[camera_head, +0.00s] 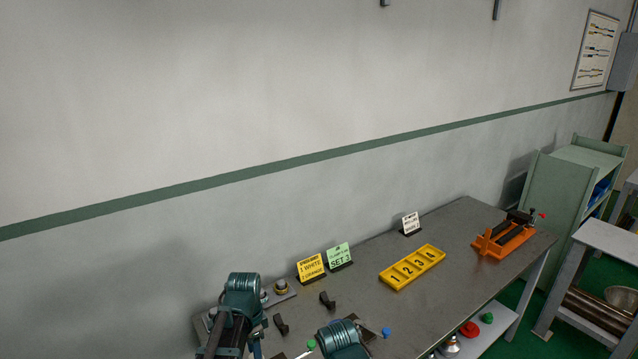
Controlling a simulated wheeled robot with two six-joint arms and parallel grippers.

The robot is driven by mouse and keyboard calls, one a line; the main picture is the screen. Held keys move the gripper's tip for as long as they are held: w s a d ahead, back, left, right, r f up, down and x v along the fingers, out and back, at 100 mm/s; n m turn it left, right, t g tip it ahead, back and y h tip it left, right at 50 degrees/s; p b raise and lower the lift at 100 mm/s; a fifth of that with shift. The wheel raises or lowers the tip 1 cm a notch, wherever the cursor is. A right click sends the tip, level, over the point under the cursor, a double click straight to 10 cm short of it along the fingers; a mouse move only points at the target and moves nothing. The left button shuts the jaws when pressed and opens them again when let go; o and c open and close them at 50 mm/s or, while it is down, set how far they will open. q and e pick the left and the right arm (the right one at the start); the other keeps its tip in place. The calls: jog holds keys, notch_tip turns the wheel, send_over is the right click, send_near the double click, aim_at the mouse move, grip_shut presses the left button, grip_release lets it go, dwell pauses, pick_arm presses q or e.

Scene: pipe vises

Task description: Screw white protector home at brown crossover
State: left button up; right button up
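I cannot make out a brown crossover or a white protector fitted to one. A pale cone-shaped piece (450,347) shows at the lower edge, on the shelf under the bench; I cannot tell what it is. A second teal unit (340,340) is cut off by the bottom edge.
The grey bench (455,225) carries a yellow numbered tray (412,267), an orange stand (503,238), yellow (311,268) and green (339,256) signs, and a small blue cap (386,332). Red (469,329) and green (487,318) caps lie on the lower shelf. A green cabinet (555,195) stands right.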

pick_arm(q)
jog(key=n, duration=0.6)
jog(key=shift+n, duration=0.3)
jog(key=shift+c, duration=0.3)
grip_shut()
dwell(1.0)
jog(key=m, duration=0.8)
